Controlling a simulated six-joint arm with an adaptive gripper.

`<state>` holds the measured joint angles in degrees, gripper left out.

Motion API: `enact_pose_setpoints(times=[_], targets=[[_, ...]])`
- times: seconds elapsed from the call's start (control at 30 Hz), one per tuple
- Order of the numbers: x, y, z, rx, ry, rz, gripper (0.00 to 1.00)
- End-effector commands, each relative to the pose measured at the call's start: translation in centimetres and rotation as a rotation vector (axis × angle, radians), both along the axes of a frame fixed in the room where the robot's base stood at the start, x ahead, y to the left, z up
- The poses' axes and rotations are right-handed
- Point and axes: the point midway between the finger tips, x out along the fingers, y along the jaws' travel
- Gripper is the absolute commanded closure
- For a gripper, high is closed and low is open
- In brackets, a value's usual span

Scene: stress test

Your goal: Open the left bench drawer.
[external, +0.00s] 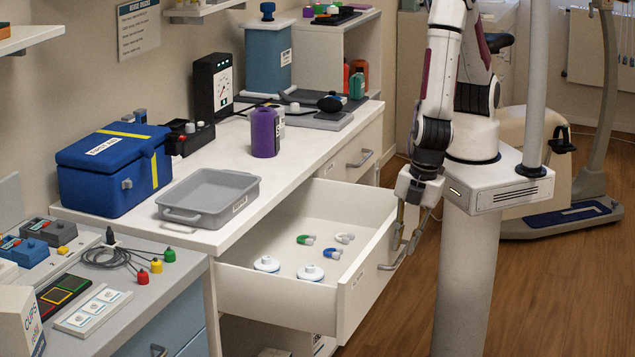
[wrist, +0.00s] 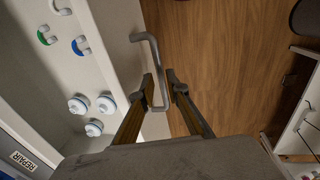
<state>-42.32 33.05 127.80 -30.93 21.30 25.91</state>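The left bench drawer (external: 275,302) is pulled far out of the white bench in the external view. Its grey bar handle (external: 392,262) is on the front panel. My gripper (external: 408,240) is at that handle, outside the drawer front. In the wrist view the handle (wrist: 158,72) runs between the two fingertips of my gripper (wrist: 160,80). The fingers stand apart, with a visible gap between the handle and the right finger. I cannot tell whether the left finger touches the handle.
Inside the drawer are white round-lidded items (external: 310,273) and green and blue clips (external: 305,240). A second drawer with a handle (external: 360,158) is shut farther right. A grey tray (external: 215,190), blue box (external: 110,172) and purple cylinder (external: 264,133) stand on the bench. Floor before the drawer is clear.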

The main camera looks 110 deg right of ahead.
Motion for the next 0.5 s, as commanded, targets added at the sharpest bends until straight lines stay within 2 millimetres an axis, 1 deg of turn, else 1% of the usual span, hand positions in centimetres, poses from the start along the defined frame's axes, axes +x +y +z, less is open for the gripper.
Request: enact_pose_setpoints(times=[0.5], targets=[[-0.7,0.8,5.2,0.003,-0.001,0.002,0.85]])
